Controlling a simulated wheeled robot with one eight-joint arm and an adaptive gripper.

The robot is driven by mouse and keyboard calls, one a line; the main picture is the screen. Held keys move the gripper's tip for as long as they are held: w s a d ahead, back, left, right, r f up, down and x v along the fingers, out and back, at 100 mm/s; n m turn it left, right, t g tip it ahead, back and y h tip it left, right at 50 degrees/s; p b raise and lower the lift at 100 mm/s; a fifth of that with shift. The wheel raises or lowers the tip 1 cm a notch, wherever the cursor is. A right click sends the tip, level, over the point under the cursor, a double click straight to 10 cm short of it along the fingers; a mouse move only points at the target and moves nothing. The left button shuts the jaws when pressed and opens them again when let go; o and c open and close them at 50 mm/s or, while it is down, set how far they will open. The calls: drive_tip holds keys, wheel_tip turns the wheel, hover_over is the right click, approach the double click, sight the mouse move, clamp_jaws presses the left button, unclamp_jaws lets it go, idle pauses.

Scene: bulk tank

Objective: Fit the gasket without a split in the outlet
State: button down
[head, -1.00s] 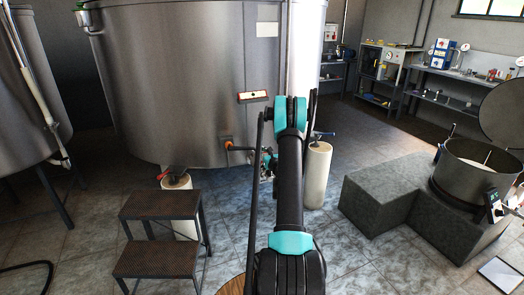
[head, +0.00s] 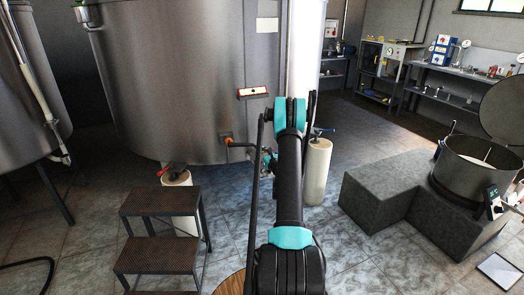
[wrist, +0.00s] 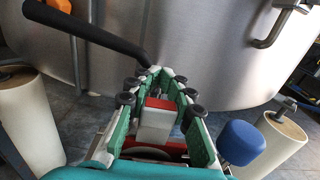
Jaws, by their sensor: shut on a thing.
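The big steel tank (head: 170,80) fills the upper left of the head view and the back of the wrist view. An orange fitting (head: 226,138) sits low on its front with a black lever (head: 243,145) reaching right. In the wrist view the black lever (wrist: 100,35) runs from the orange fitting to the tips of my gripper (wrist: 158,76). The jaws appear shut on its end, though the contact is partly hidden. A white and red block (wrist: 155,118) shows between the fingers; I cannot tell whether it is part of my gripper. I can make out no gasket. My arm hides part of the outlet area.
A blue knob (wrist: 240,141) stands close right of my gripper. White cylinders (head: 316,172) stand under the tank. Steps (head: 160,202) are front left. A grey block (head: 385,190) and an open pot (head: 478,165) are at right. Floor between is clear.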

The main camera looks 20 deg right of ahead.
drive_tip(key=c, duration=1.2)
unclamp_jaws()
drive_tip(key=shift+f, duration=0.1)
wheel_tip(320, 180, up, 10)
